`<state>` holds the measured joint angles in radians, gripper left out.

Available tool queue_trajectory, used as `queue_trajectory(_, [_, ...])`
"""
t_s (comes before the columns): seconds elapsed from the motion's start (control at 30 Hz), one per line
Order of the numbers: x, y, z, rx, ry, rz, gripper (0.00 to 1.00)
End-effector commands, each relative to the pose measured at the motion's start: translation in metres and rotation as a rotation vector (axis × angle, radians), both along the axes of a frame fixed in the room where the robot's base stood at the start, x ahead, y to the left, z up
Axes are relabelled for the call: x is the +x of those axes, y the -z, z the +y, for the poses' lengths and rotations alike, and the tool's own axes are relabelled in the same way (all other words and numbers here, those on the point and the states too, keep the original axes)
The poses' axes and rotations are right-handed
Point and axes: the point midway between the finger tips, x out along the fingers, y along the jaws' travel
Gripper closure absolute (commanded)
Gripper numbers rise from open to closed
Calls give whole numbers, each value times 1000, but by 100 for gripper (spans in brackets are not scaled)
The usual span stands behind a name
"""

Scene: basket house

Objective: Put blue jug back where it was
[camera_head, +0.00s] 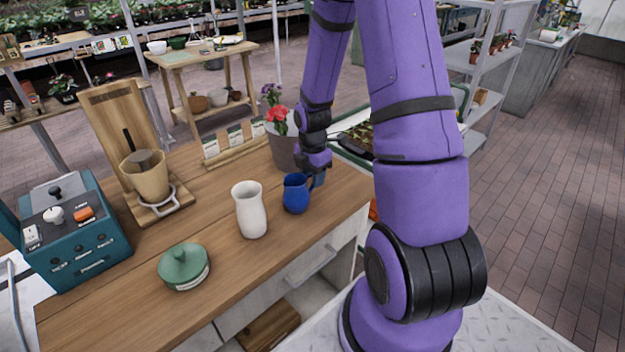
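The blue jug (296,195) stands upright on the wooden worktop (215,225), near its right end, with its handle toward the right. My gripper (316,170) is low at the far right side of the jug, close to its handle. The fingertips are small and partly hidden, so I cannot tell whether they touch the handle or are open or shut. A small blue-grey patch shows just behind the handle, below my gripper; I cannot tell what it is.
A white vase (250,210) stands just left of the jug. A green lidded dish (183,267) is at the front. A flower pot (283,148) stands behind the jug, with a rack of packets (236,144) beside it. A teal machine (75,235) is at left. The worktop's middle is clear.

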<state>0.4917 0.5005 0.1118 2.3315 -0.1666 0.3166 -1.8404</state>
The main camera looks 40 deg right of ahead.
Motion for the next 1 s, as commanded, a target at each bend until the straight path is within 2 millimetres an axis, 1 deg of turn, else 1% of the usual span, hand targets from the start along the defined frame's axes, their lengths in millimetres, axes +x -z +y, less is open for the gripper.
queue_trajectory(0.03, [1, -9, -1, -2, 1, -4, 61])
queue_trajectory(0.4, [0, -75, -1, -2, 2, -3, 61])
queue_trajectory(0.5, [0, -89, -1, -3, 0, -3, 61])
queue_trajectory(0.6, [0, -99, -1, -2, 1, -3, 61])
queue_trajectory(0.73, [0, -107, 0, -3, 7, -2, 61])
queue_trajectory(0.87, [-2, -126, 10, -20, 68, -20, 61])
queue_trajectory(0.97, [-8, -152, 24, -42, 177, -49, 61])
queue_trajectory(1.0, [-12, -164, 31, -51, 233, -66, 61])
